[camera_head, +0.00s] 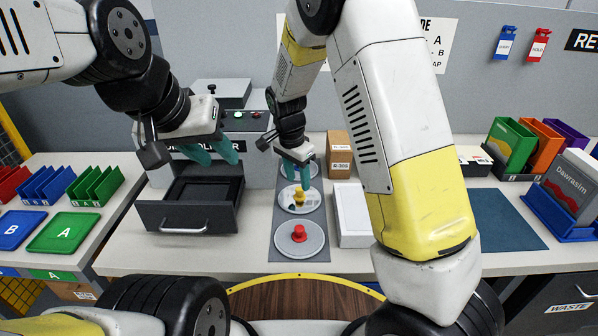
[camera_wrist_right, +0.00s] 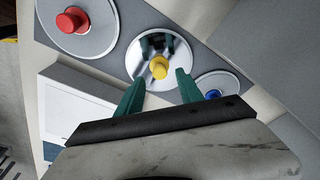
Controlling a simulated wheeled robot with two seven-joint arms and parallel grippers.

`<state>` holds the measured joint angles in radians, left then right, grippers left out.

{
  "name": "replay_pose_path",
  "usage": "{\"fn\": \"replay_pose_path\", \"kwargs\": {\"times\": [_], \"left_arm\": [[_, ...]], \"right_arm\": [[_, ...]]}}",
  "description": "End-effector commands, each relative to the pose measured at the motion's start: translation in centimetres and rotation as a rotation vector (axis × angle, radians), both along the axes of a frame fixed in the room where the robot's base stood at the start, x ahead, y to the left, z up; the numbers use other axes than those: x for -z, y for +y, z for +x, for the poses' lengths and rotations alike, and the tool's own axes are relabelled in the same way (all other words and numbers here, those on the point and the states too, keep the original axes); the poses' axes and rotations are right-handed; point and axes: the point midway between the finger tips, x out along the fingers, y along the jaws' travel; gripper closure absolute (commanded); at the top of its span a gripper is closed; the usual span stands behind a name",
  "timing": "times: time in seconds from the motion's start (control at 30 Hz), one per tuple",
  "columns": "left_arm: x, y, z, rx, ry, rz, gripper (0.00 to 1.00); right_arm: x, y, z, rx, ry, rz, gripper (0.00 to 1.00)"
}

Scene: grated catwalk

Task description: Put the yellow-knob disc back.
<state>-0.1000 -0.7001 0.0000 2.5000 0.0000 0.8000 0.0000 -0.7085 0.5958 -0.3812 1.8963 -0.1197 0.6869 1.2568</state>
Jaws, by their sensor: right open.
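The yellow-knob disc (camera_head: 291,205) lies on a grey strip (camera_head: 287,249) on the table, between two other discs. The red-knob disc (camera_head: 300,242) is nearer me and a third disc (camera_head: 311,170) is behind. In the right wrist view the yellow knob (camera_wrist_right: 159,68) shows between my fingertips, and the third disc has a blue knob (camera_wrist_right: 213,95). My right gripper (camera_head: 299,180) is open above the yellow-knob disc, its fingers either side of the knob in the picture; contact cannot be told.
The open drawer juts out left of the discs and appears empty. A white box (camera_head: 351,214) lies right of the strip, with a brown box (camera_head: 339,155) behind. A blue mat (camera_head: 507,219) and coloured holders are at right.

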Motion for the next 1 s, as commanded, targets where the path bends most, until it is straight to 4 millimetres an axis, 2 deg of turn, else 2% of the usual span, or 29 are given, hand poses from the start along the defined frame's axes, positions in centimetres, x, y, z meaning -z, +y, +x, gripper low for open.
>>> {"fn": "replay_pose_path", "kwargs": {"times": [0.1,0.3,0.57,0.67,0.77,1.0], "left_arm": [[0.0,0.0,0.0,0.0,0.0,0.0,0.64],[0.0,0.0,0.0,0.0,0.0,0.0,0.64],[0.0,0.0,0.0,0.0,0.0,0.0,0.64],[0.0,0.0,0.0,0.0,0.0,0.0,0.64],[0.0,0.0,0.0,0.0,0.0,0.0,0.64],[0.0,0.0,0.0,0.0,0.0,0.0,0.64]], "right_arm": [[-2.9,0.4,-0.2,-0.001,-0.006,0.003,0.56],[-6.7,0.7,-0.6,-0.001,-0.004,0.002,0.56],[-9.3,0.6,-1.1,-0.006,-0.001,0.011,0.56],[-10.8,-0.8,-1.9,-0.042,-0.003,0.048,0.56],[-13.2,-3.1,-3.6,-0.118,-0.019,0.11,0.56],[-19.0,-9.0,-10.1,-0.384,-0.148,0.216,0.56]]}}
